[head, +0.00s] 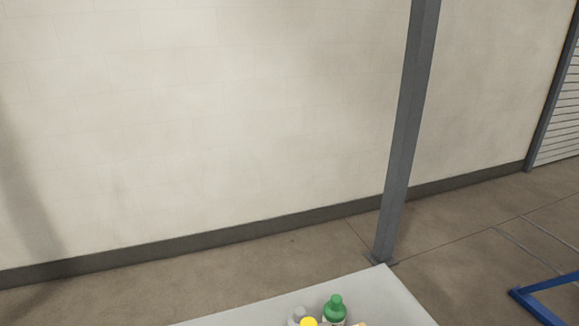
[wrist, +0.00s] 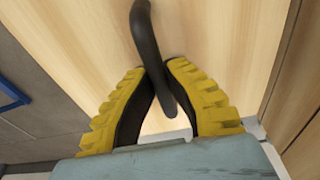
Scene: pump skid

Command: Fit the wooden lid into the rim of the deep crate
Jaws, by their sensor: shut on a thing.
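The wooden lid (wrist: 80,45) is a pale wood-grained panel that fills most of the wrist view. A black curved handle (wrist: 143,22) stands out from it. My gripper (wrist: 157,72), with ribbed yellow fingers and dark inner pads, is shut on this handle, and the fingertips close in around it close to the panel. The head view shows neither my gripper nor the lid. I cannot make out the deep crate for certain in either view, so how the lid stands to its rim cannot be told.
In the head view, a pale tabletop (head: 390,296) at the bottom holds a green bottle (head: 334,311), a grey bottle (head: 297,315) and a yellow cap (head: 309,322). A grey post (head: 403,150) stands behind. Another wooden surface (wrist: 296,85) lies right of the panel, past a dark line.

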